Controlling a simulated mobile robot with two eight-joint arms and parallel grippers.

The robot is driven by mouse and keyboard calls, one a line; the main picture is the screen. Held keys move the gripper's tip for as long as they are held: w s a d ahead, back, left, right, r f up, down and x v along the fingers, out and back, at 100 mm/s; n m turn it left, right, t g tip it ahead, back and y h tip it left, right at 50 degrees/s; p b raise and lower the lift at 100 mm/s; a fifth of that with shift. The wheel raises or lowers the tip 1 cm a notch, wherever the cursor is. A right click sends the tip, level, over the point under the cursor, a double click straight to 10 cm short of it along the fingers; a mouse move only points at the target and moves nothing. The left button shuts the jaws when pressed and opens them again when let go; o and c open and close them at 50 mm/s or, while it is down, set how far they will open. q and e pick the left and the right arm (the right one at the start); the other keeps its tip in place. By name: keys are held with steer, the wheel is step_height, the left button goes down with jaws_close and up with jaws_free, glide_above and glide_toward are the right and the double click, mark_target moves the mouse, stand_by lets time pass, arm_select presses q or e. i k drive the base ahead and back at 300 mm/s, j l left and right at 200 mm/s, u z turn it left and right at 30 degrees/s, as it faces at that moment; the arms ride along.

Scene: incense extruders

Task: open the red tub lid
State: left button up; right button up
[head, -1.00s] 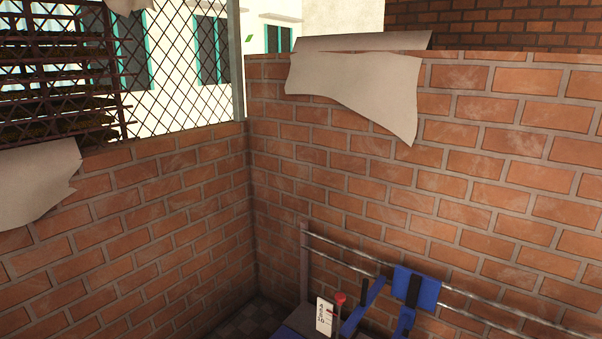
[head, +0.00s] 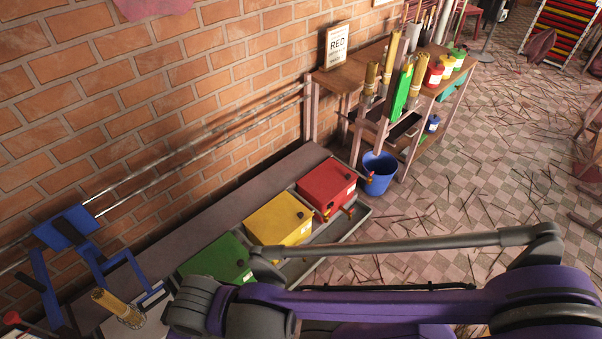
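A red box-shaped container (head: 327,187) with a flat top, a dark knob and a white label sits at the far end of a low bench along the brick wall. Its top looks closed. A small red tub (head: 433,75) with a white label stands on the wooden table further back; its lid is too small to make out clearly. I cannot tell which of these two is the red tub. One of my purple arms crosses the lower right in front of the bench. Neither of my grippers shows in the head view.
Yellow (head: 279,219) and green (head: 215,258) boxes line the bench (head: 225,205) beside the red one. A blue bucket (head: 380,174) stands on the floor by the wooden table (head: 372,62). Sticks litter the tiled floor (head: 500,160).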

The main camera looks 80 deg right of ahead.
mark_target(326, 181)
steer(key=z, duration=2.95)
steer(key=u, duration=0.4)
steer(key=i+l+u, duration=0.3)
steer(key=u, duration=0.2)
steer(key=i+l+u, duration=0.2)
steer(key=l+u, duration=0.25)
steer(key=i+l, duration=0.15)
steer(key=l, duration=0.2)
steer(key=i+l+u, duration=0.1)
steer(key=l, duration=0.25)
steer(key=i+l, duration=0.1)
steer(key=l, duration=0.25)
steer(key=i+l+u, duration=0.1)
steer(key=l, duration=0.3)
steer(key=i+l, duration=0.15)
steer(key=l, duration=0.2)
steer(key=u, duration=0.05)
